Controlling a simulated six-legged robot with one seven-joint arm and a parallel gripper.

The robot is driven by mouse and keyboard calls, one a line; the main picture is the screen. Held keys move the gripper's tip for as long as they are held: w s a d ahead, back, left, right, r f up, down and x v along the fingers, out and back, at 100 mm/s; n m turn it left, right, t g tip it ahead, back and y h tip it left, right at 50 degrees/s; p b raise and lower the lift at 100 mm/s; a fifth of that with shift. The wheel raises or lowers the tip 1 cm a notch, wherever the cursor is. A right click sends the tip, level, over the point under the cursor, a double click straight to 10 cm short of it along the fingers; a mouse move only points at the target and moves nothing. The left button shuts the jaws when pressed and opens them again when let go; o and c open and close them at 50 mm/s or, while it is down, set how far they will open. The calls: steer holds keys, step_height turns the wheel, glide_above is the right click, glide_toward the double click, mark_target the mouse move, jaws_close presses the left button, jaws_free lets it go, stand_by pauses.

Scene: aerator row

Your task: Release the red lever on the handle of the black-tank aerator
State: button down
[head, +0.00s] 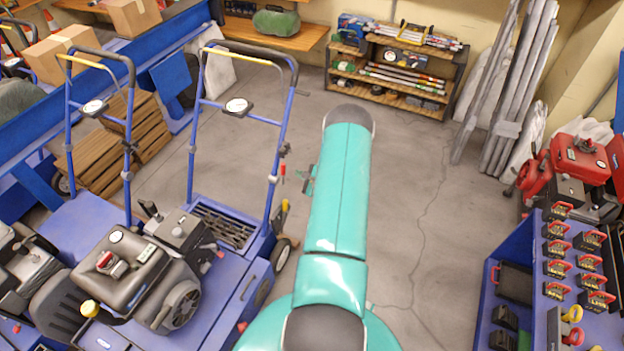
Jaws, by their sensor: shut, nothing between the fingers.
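The black-tank aerator (125,265) stands at the lower left, its blue deck facing me. Its blue handle (198,130) rises behind the deck, with a dark grip bar, a yellow bar and a round gauge at the top. A small red lever (283,170) shows beside the handle's right post, below a dark clamp. My gripper (306,180) is only partly seen, as small dark green parts at the left edge of my teal arm. It is shut and empty, a little right of the lever with a gap in the picture. My arm hides the rest.
Another blue aerator (68,225) stands close on the left. A blue rack (540,240) with red-handled items is at the lower right. A shelf (395,85) and leaning grey poles (515,85) stand at the back. The concrete floor (420,190) right of my arm is clear.

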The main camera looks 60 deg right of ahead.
steer(key=v, duration=0.7)
steer(key=shift+s, duration=0.2)
steer(key=shift+d+r, duration=0.1)
steer(key=w+a+r+n+g+y, duration=0.1)
steer(key=w+a+r+n+y, duration=0.35)
steer(key=w+a+r, duration=0.4)
steer(key=w+a+r+n+g+y, duration=0.1)
steer(key=w+a+r+n+y, duration=0.4)
steer(key=a+r, duration=0.55)
steer(key=s+a+r+n+g+y, duration=0.15)
steer(key=a+r+n+g, duration=0.5)
steer(key=a+r, duration=0.8)
steer(key=s+a+r+n+h, duration=0.3)
steer(key=s+a+r+n, duration=0.2)
steer(key=s+a, duration=0.3)
steer(key=s+a+r+n+h, duration=0.4)
steer(key=s+a+r+n, duration=0.2)
steer(key=s, duration=0.4)
steer(key=shift+a+r+n+t, duration=0.25)
steer(key=shift+a+n+t, duration=0.1)
steer(key=shift+a+n, duration=0.6)
